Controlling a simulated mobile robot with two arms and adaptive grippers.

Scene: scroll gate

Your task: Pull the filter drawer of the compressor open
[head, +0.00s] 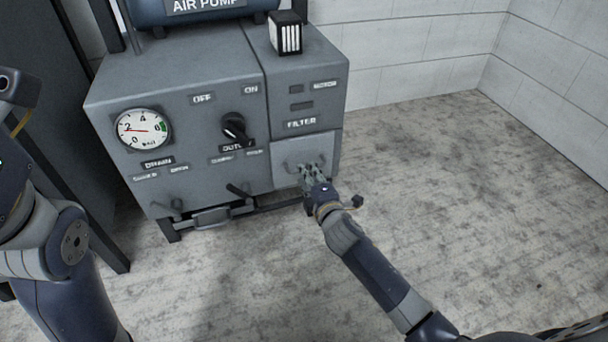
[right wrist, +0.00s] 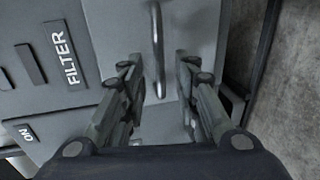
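The filter drawer (head: 322,149) is the lighter grey front below the FILTER label (head: 301,124) on the right part of the compressor (head: 190,85). It looks about flush with the housing. Its bar handle (right wrist: 157,50) runs up and down in the right wrist view, in front of the drawer front (right wrist: 205,28). My right gripper (head: 312,172) is at the drawer front; in the wrist view its fingers (right wrist: 158,62) are apart, one on each side of the handle, with gaps showing. My left arm is at the left edge; its fingers are not visible.
The compressor front carries a gauge (head: 143,129), a black rotary knob (head: 234,128) and a small lever (head: 239,190) left of the drawer. A striped block (head: 286,33) stands on top. The floor (head: 450,190) to the right is clear.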

